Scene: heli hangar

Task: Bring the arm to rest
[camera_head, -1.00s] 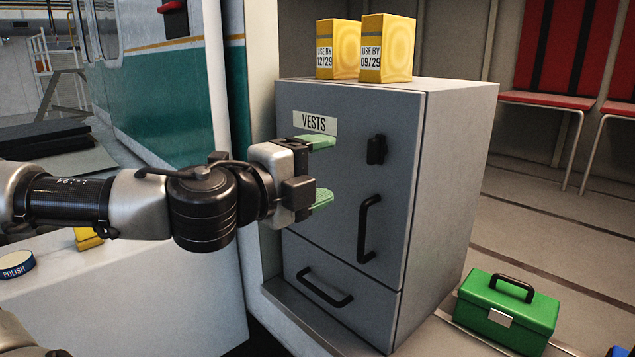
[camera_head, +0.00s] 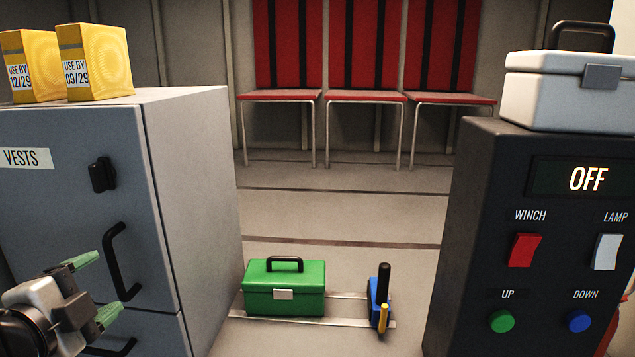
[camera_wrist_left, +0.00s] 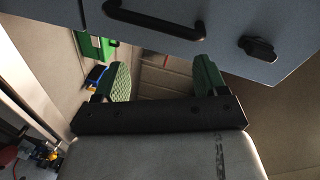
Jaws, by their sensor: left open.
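My left gripper (camera_head: 98,283) is at the lower left of the head view, in front of the grey vests cabinet (camera_head: 195,190). Its two green-tipped fingers are apart with nothing between them. In the left wrist view the open fingers (camera_wrist_left: 160,82) show with the floor beyond them, and the cabinet (camera_wrist_left: 240,25) with its black handle (camera_wrist_left: 160,22) lies across the top. The cabinet door and drawer look shut. My right gripper is in neither view.
Two yellow boxes (camera_head: 100,65) stand on the cabinet. A green toolbox (camera_head: 285,290) and a blue item (camera_head: 377,300) are on the floor. A dark control panel (camera_head: 475,220) bearing a white case (camera_head: 570,95) stands at right. Red chairs (camera_head: 367,96) line the back wall.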

